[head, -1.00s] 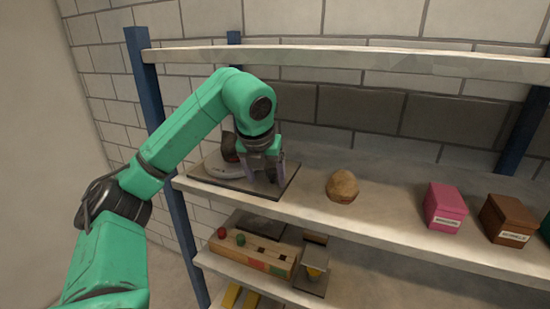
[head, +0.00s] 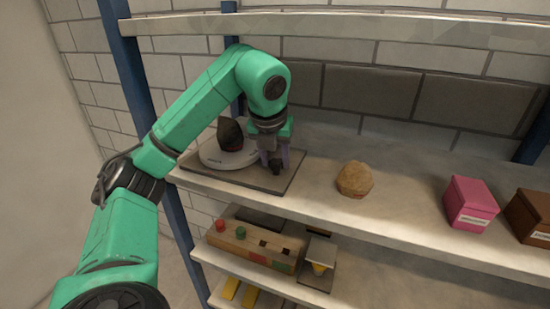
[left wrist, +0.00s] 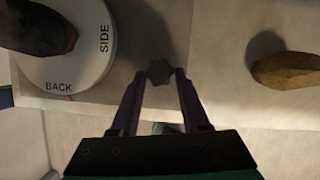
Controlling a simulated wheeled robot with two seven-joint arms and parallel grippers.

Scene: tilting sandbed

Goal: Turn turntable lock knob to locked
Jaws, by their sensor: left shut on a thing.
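The turntable (head: 213,158) is a pale disc on a dark base plate (head: 200,177) on the shelf, with a dark stone-like object (head: 230,134) on it. In the left wrist view the disc (left wrist: 95,68) shows the words SIDE and BACK. The dark lock knob (head: 275,167) stands at the plate's right part. It also shows in the left wrist view (left wrist: 159,71) as a dark lobed knob. My right gripper is not in view.
A round tan lump (head: 354,179) sits right of the plate. A pink box (head: 470,204) and a brown box (head: 530,215) stand further right. A wooden block with pegs (head: 250,245) lies on the shelf below. A shelf board (head: 330,25) runs above.

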